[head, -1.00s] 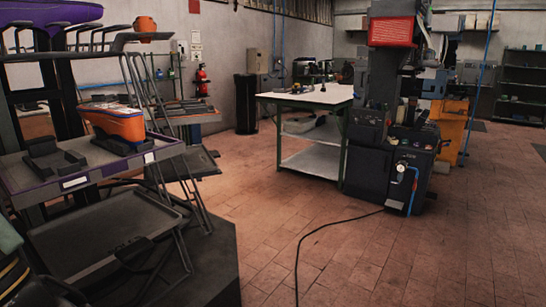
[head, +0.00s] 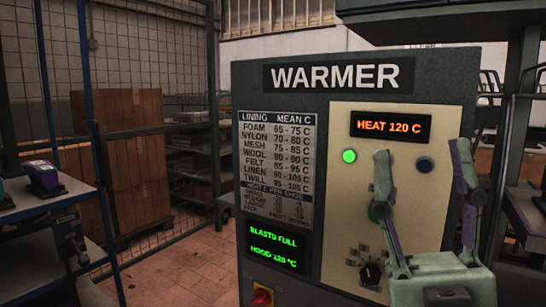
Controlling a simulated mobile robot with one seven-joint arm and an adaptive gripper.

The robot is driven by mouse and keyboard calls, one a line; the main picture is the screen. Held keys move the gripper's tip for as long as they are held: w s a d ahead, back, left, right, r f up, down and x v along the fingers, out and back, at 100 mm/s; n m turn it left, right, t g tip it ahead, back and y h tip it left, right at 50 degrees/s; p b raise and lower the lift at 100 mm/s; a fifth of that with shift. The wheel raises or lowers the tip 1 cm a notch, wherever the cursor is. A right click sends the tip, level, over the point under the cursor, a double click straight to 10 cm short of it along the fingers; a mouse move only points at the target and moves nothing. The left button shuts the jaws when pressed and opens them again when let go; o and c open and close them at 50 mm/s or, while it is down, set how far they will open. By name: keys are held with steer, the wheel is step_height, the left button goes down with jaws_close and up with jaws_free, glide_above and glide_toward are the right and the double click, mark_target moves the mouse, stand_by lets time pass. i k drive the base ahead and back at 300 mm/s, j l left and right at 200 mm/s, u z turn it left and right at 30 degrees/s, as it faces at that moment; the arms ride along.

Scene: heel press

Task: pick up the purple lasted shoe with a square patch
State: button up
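My gripper (head: 422,155) is in front of the warmer's panel at the lower right of the head view. Its two pale green fingers point up and stand well apart, with nothing between them. A small purple and dark shoe-like thing (head: 42,178) sits on a blue-framed rack at the left edge, far from my gripper. It is too small to tell whether it has a square patch. A dark thing (head: 70,238) is lower on the same rack, and I cannot tell what it is.
The warmer cabinet (head: 285,88) fills the middle and right, with an orange "HEAT 120 C" display (head: 390,126) and a green lamp. Cardboard boxes (head: 130,150) stand behind a mesh fence at the left. Some tiled floor (head: 185,270) is clear between rack and warmer.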

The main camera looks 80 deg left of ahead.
mark_target(43, 172)
steer(key=u, duration=4)
steer(key=i+j+z, duration=0.5)
steer(key=i+j, duration=1.05)
